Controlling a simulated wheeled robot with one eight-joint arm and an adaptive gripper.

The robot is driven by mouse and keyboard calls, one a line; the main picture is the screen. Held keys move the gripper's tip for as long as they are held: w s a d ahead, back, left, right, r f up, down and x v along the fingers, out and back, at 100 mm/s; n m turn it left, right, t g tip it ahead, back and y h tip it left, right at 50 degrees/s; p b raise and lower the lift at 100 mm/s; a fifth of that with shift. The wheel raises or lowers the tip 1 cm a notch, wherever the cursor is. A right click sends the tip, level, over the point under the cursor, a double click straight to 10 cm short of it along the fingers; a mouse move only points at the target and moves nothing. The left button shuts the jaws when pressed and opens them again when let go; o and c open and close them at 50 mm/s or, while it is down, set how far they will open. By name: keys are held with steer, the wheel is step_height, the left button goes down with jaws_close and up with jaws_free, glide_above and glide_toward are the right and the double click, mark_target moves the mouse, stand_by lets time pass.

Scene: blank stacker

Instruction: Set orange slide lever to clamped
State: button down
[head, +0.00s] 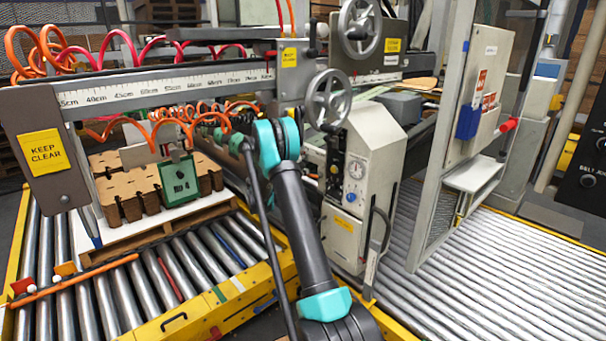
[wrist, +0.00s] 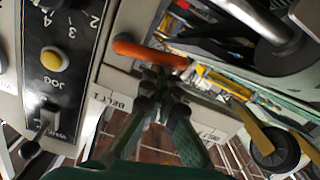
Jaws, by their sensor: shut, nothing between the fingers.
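In the wrist view an orange lever handle (wrist: 150,52) runs across the upper middle, beside a pale panel edge. My gripper (wrist: 158,82) is shut and empty, its dark fingertips just below the handle in the picture. Whether they touch it I cannot tell. The lever's slot and any clamped marking are not readable. In the head view my arm hides the area around my gripper, and I cannot pick out the lever there.
A black control panel with a yellow JOG button (wrist: 51,60) and a switch (wrist: 47,122) lies left in the wrist view. A dark round knob (wrist: 275,155) is at lower right. In the head view a grey machine cabinet (head: 360,170) stands close to my arm; coiled orange hoses (head: 165,120) hang left.

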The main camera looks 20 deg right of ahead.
steer(key=shift+f+n, duration=0.2)
steer(key=shift+n, duration=0.1)
step_height(320, 180, down, 6)
steer(key=s+d+n, duration=0.1)
steer(key=s+n, duration=0.2)
steer(key=n, duration=1)
steer(key=shift+h, duration=0.4)
steer(key=shift+s+d, duration=0.1)
stand_by(0.4)
